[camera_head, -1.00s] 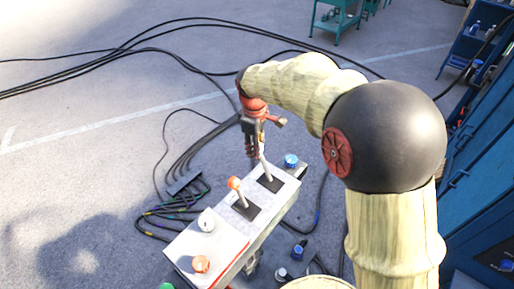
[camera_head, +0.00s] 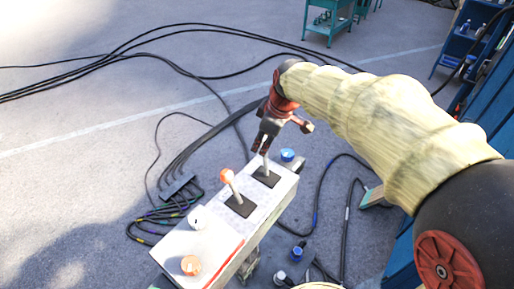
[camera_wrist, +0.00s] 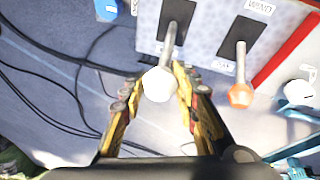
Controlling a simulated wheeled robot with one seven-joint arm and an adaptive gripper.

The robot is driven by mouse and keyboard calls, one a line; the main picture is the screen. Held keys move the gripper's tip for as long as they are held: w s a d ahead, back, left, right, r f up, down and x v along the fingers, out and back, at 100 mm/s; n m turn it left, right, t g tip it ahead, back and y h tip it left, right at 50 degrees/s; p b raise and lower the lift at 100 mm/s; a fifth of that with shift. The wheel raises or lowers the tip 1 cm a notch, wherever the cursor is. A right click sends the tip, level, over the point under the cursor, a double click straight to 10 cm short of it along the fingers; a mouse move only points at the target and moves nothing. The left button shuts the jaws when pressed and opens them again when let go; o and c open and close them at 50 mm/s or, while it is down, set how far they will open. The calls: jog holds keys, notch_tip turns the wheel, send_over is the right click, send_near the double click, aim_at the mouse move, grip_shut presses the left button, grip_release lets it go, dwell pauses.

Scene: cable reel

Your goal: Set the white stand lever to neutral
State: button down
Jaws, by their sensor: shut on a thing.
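The white stand lever shows its pale knob (camera_wrist: 159,84) between my fingertips in the wrist view. Its grey stem (camera_head: 266,165) rises nearly upright from a black slot plate at the far end of the control stand (camera_head: 259,208). My gripper (camera_head: 262,146) is shut on this lever from above. In the wrist view my gripper (camera_wrist: 170,90) has a yellow finger on each side of the knob. In the head view the knob is hidden by the fingers.
An orange-knobbed lever (camera_head: 227,176) stands beside it, close to my gripper. The stand also carries a white knob (camera_head: 197,217), an orange knob (camera_head: 190,265) and a blue knob (camera_head: 287,155). Black cables (camera_head: 177,158) lie on the floor. A blue cabinet (camera_head: 492,115) stands at right.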

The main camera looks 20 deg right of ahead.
jog(key=shift+s+d+f, duration=0.1)
jog(key=shift+s+f, duration=0.1)
jog(key=shift+s, duration=0.25)
jog(key=shift+s+d+f, duration=0.1)
jog(key=shift+s+f, duration=0.1)
jog(key=shift+s, duration=0.2)
jog(key=c, duration=1.8)
grip_release()
jog(key=shift+o, duration=1.1)
jog(key=shift+s+a+r, duration=0.1)
jog(key=shift+a+r, duration=0.1)
jog(key=shift+o, duration=1.2)
jog(key=shift+d, duration=0.1)
jog(key=shift+r, duration=0.25)
